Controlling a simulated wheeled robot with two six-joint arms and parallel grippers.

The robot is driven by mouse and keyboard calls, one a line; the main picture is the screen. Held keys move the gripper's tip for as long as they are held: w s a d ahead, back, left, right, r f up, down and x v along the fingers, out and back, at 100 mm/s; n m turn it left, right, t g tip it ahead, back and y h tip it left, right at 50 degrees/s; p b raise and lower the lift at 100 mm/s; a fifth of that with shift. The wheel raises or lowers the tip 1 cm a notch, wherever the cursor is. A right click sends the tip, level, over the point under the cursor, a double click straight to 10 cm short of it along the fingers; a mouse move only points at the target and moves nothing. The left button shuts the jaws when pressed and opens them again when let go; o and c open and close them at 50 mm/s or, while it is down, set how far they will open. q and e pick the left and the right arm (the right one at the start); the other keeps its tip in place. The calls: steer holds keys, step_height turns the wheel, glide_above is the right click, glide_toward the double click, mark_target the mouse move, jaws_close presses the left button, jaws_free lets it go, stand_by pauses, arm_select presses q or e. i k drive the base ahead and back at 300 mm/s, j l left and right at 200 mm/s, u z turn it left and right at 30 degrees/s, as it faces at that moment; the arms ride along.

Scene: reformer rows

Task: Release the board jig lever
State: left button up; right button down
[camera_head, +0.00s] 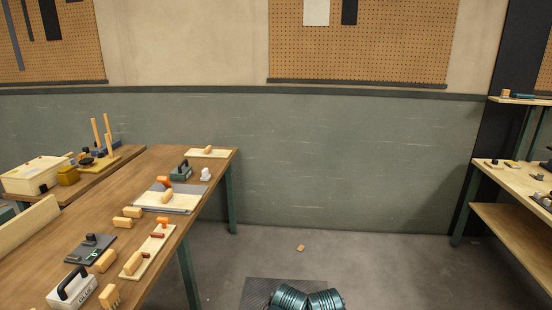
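The wooden workbench (135,207) stands at the left. On it, a grey plate carries a pale board (180,198) with a wooden block and a small orange part at its far edge; this may be the board jig. Nearer, a long narrow pale board (154,252) bears orange and red parts and a wooden block. I cannot tell which part is the jig lever or its position; the parts are small. Neither of my grippers is in view.
A dark jig plate (91,248), a white box with a black handle (72,288) and wooden blocks crowd the bench's near end. Shelving (512,232) stands at the right. A small block (300,248) lies on the floor; the floor between is otherwise mostly clear.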

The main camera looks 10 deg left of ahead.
mark_target(164, 181)
steer(key=i+u, duration=0.2)
steer(key=i, duration=0.3)
steer(key=i+l+u, duration=0.2)
steer(key=i, duration=0.25)
steer(key=i+l+u, duration=0.2)
steer(key=i, duration=0.3)
steer(key=i+l+u, duration=0.1)
steer(key=i+u, duration=0.2)
steer(key=u, duration=0.15)
steer(key=i+l+u, duration=0.15)
steer(key=u, duration=0.35)
steer(key=i+l+u, duration=0.55)
steer(key=l+u, duration=0.15)
steer(key=u, duration=0.2)
steer(key=i+l+u, duration=0.25)
steer(key=l+u, duration=0.3)
